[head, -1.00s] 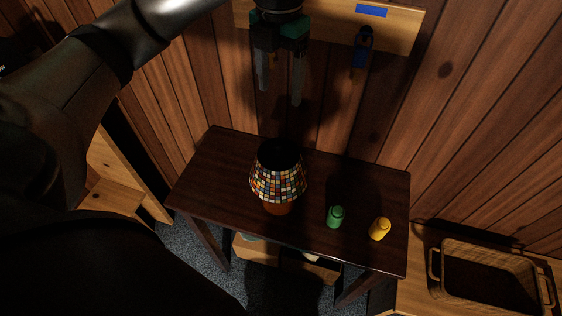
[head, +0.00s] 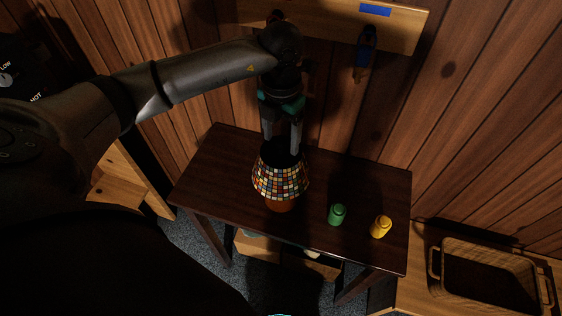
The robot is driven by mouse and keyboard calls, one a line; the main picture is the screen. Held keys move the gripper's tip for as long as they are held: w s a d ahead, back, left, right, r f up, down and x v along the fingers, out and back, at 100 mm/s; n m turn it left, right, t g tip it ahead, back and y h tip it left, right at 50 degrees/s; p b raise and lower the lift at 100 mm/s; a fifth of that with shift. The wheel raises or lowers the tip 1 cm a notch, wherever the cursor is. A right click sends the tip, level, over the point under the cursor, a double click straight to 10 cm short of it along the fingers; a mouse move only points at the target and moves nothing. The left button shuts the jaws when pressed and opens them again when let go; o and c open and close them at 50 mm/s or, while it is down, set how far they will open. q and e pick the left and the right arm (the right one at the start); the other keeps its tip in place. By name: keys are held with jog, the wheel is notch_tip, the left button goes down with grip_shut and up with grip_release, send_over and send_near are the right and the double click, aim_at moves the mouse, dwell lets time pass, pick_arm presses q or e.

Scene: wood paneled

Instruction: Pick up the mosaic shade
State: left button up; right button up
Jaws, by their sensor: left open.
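The mosaic shade (head: 281,181) is a cone of many-coloured tiles with a dark open top. It sits on an orange-brown lamp base (head: 280,205) on the dark wooden table (head: 220,170). My left gripper (head: 282,143) points down at the shade's top opening, with its two grey fingers apart. The fingertips overlap the back of the rim in the head view; I cannot tell whether they touch it. My right gripper is not in view.
A wicker basket (head: 488,277) is at the lower right. A wooden wall board (head: 330,18) carries a blue-handled tool (head: 365,50). The table's right rear is clear.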

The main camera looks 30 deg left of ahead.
pick_arm(q)
jog(key=shift+f, duration=0.6)
grip_shut()
dwell(1.0)
